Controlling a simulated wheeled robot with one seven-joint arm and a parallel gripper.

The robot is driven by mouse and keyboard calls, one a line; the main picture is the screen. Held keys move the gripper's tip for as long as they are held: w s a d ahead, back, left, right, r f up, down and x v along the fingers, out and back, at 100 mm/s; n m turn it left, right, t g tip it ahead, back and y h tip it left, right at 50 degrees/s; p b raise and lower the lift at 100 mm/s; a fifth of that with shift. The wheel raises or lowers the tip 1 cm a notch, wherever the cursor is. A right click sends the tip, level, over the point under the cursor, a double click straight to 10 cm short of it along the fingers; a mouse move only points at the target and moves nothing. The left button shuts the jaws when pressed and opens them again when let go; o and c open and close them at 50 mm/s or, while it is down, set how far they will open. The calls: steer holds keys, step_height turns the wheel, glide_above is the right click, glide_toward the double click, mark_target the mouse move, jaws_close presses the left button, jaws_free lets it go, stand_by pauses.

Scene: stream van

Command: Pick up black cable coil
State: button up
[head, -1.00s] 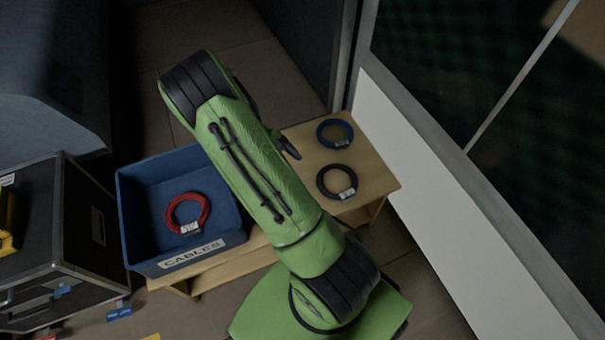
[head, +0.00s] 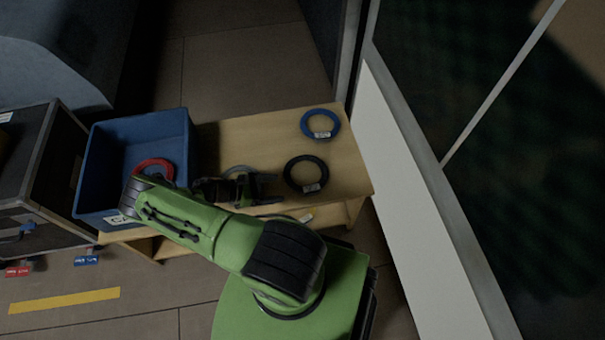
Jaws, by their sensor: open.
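The black cable coil (head: 289,183) lies flat on the wooden bench, with a small white label at its lower right. My gripper (head: 268,188) is just left of the coil, low over the bench, with its fingers pointing right toward the coil. It is open and nothing shows between its fingers. I cannot tell whether a fingertip touches the coil. My green arm comes in from the lower right and hides part of the blue bin.
A blue coil (head: 335,125) lies on the bench (head: 240,133) behind the black one. The blue bin (head: 88,165) at left holds a red coil (head: 155,163). A white wall panel (head: 400,190) borders the bench's right.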

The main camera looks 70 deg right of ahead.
steer(key=b, duration=0.1)
glide_toward(313, 186)
steer(key=x, duration=0.3)
steer(key=shift+s+d+f, duration=0.1)
steer(key=shift+s+f, duration=0.1)
steer(key=shift+f, duration=0.15)
steer(key=b+x, duration=0.1)
steer(key=x, duration=0.5)
steer(key=shift+r+b, duration=0.15)
steer(key=shift+b, duration=0.25)
jaws_close()
steer(key=shift+r, duration=0.1)
